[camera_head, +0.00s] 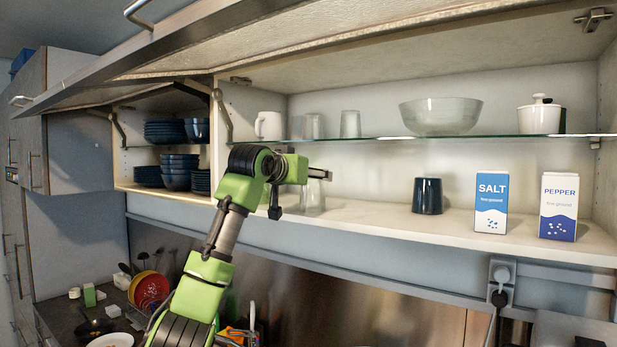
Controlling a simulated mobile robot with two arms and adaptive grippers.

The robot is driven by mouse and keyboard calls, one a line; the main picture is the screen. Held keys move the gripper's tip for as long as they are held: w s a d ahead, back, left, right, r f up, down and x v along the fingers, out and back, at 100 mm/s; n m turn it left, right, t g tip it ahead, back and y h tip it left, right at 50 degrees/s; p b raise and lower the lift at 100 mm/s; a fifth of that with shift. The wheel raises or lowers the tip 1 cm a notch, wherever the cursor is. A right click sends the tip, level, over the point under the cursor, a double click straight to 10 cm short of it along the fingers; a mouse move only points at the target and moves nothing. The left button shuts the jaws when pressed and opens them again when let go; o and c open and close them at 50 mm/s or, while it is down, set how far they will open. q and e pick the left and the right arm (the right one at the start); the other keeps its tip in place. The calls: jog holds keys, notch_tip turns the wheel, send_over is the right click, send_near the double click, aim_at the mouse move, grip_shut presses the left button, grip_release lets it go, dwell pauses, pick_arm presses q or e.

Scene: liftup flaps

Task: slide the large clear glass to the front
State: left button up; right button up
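A clear glass (313,200) stands on the lower shelf, partly hidden behind my gripper; it looks like the large one. Two smaller-looking clear glasses, one (312,126) and another (350,124), stand on the glass shelf above. My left arm rises from the lower left, and its green and black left gripper (321,174) points right, between the two shelves. Its dark fingertips overlap the top of the lower glass in the picture. I cannot tell whether they touch it or how far apart they are. My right gripper is out of view.
A dark cup (427,196), a salt box (491,202) and a pepper box (558,206) stand right on the lower shelf (380,216). A glass bowl (441,116), white mug (269,126) and lidded pot (540,117) stand above. The lifted flap (250,45) overhangs.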

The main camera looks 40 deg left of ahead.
pick_arm(q)
jog(key=shift+s, duration=0.15)
jog(key=v, duration=1.1)
jog(key=shift+s, duration=0.35)
jog(key=shift+d+f, duration=0.1)
